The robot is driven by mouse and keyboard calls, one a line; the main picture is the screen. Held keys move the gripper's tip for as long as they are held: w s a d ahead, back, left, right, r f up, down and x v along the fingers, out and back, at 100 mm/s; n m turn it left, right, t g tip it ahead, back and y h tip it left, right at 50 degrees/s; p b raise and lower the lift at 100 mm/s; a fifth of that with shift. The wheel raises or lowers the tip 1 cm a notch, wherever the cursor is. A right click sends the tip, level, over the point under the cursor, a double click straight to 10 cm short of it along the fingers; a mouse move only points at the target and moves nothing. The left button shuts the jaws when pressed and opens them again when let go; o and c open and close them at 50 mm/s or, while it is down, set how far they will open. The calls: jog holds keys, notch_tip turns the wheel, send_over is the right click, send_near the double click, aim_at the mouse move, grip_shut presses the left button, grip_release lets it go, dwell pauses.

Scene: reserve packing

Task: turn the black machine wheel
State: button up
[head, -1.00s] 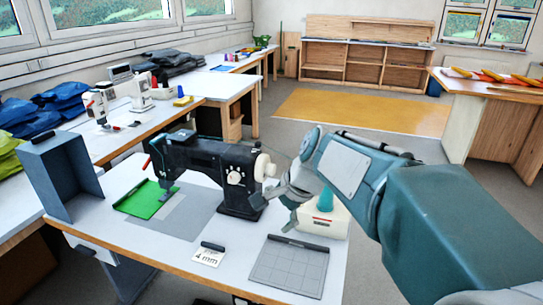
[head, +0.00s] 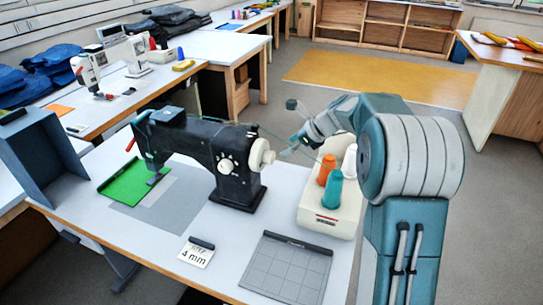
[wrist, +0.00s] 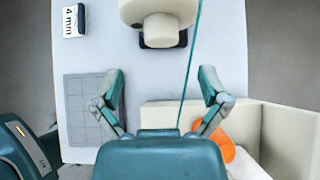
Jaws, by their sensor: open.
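The black sewing machine (head: 200,148) stands on the white table, with a cream wheel (head: 262,153) on its right end. My gripper (head: 288,150) is just right of the wheel, at about its height. In the wrist view the wheel (wrist: 160,30) is at the top centre, ahead of the two spread fingers of my gripper (wrist: 162,88). The gripper is open and empty, and a gap shows between the fingertips and the wheel. A teal thread (wrist: 190,65) crosses between the fingers toward the machine. A green cloth (head: 125,182) lies at the machine's left.
A cream thread stand (head: 325,212) with orange, teal and white cones is close below and right of my gripper. A grey gridded mat (head: 286,267) and a "4 mm" card (head: 196,254) lie at the table's front. A blue-grey bin (head: 38,150) stands at the left.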

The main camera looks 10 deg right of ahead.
aim_at(274, 157)
jog(key=x, duration=0.7)
jog(key=shift+d+f, duration=0.1)
jog(key=shift+d, duration=0.2)
jog(key=shift+w+a+f, duration=0.25)
jog(key=shift+a+f, duration=0.1)
jog(key=shift+a, duration=0.15)
jog(key=shift+c, duration=0.3)
jog(key=c, duration=1.1)
